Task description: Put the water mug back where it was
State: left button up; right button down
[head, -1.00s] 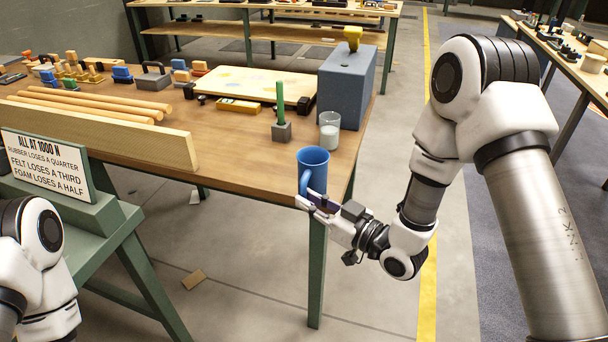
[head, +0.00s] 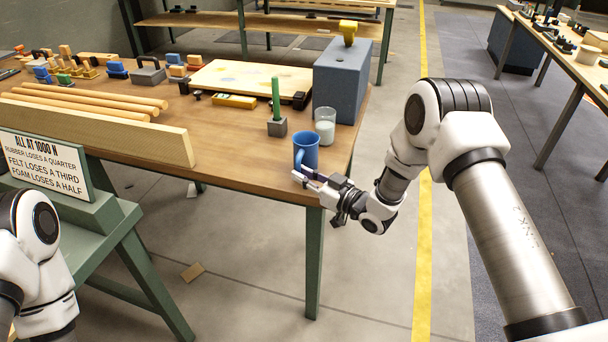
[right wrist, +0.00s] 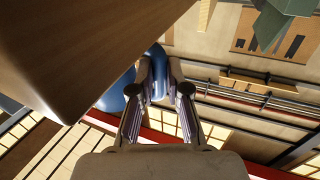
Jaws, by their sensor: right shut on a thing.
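The blue water mug (head: 306,152) is upright at the near right corner of the wooden table (head: 232,157). My right gripper (head: 303,175) is shut on the mug's handle, at the mug's near left side. Whether the mug's base touches the tabletop is not clear. In the right wrist view, the fingers (right wrist: 152,88) close on the blue handle, and part of the mug (right wrist: 117,98) shows beside them, partly hidden by the table's edge (right wrist: 100,60). My left gripper is out of view.
A glass with pale contents (head: 325,126) stands just behind the mug. A plank (head: 100,128) and a sign (head: 45,165) are at left.

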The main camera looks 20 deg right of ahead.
jog(key=shift+f, duration=0.15)
jog(key=c, duration=1.2)
grip_release()
jog(key=shift+o, duration=0.2)
